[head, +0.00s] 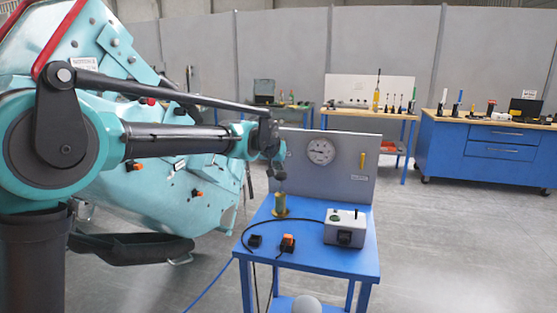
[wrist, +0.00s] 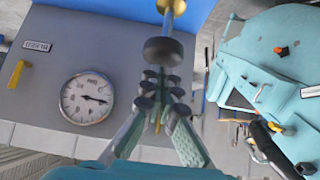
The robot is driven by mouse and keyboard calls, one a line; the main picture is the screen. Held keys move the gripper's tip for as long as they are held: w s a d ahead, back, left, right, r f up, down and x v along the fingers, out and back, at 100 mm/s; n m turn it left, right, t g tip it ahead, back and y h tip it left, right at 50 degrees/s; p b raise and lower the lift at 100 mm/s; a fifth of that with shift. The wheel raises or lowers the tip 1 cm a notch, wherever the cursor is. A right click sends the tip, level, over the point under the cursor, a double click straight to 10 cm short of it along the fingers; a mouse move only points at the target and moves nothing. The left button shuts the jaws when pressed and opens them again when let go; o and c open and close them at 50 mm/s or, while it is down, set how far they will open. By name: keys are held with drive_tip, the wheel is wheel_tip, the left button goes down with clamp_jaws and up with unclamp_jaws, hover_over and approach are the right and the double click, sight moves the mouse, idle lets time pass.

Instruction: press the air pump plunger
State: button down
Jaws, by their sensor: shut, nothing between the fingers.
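In the head view my gripper (head: 273,158) hangs above the pump, hiding part of the plunger top. I cannot tell whether the fingertips touch the knob.
The blue table (head: 310,259) also bears a grey control box (head: 345,226), an orange-and-black switch (head: 287,243) and a black cable. A grey panel with a round gauge (head: 320,151) stands behind the pump. A large teal coaster car (head: 165,195) is close on the left.

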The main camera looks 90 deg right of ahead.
drive_tip(key=shift+f, duration=0.25)
drive_tip(key=shift+a+f, duration=0.1)
drive_tip(key=shift+f, duration=2.7)
drive_tip(key=shift+w+r, duration=0.1)
drive_tip(key=shift+r, duration=0.1)
drive_tip(key=r, duration=0.4)
drive_tip(key=shift+a+r, duration=0.2)
drive_tip(key=v, duration=0.9)
drive_tip(key=shift+r, duration=0.2)
